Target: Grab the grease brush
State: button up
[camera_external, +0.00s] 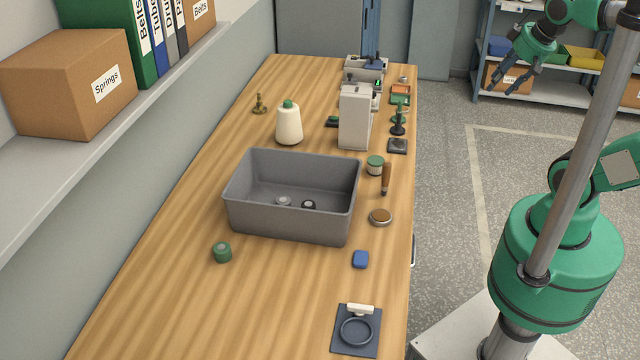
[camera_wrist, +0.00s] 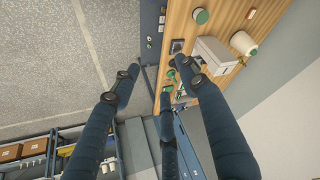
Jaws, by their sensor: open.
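The grease brush appears to be the slim tool with a brown handle (camera_external: 386,176) on the right side of the wooden bench. It lies beside a small green-lidded jar (camera_external: 375,165). My gripper (camera_external: 505,87) is raised at the upper right, beyond the bench's right edge and well away from the brush. In the wrist view its dark fingers (camera_wrist: 157,74) are spread with nothing between them.
A grey bin (camera_external: 292,236) with small round parts inside stands mid-bench. A white box-shaped machine (camera_external: 355,118), a thread cone (camera_external: 289,125) and a dark stand (camera_external: 397,122) are behind. A brown-topped round tin (camera_external: 381,217) sits in front of the brush.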

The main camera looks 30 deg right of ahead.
jog(key=w+a+n+g+p, duration=0.1)
jog(key=w+a+g+p, duration=0.1)
jog(key=w+a, duration=0.35)
jog(key=n+g+p, duration=0.3)
jog(key=g+p, duration=0.1)
jog(key=p, duration=0.1)
send_over(387, 163)
notch_tip(387, 163, down, 18)
jog(key=shift+b, duration=0.3)
jog(key=shift+f+b, duration=0.3)
jog(key=shift+f, duration=3.95)
jog(key=shift+f, duration=2.6)
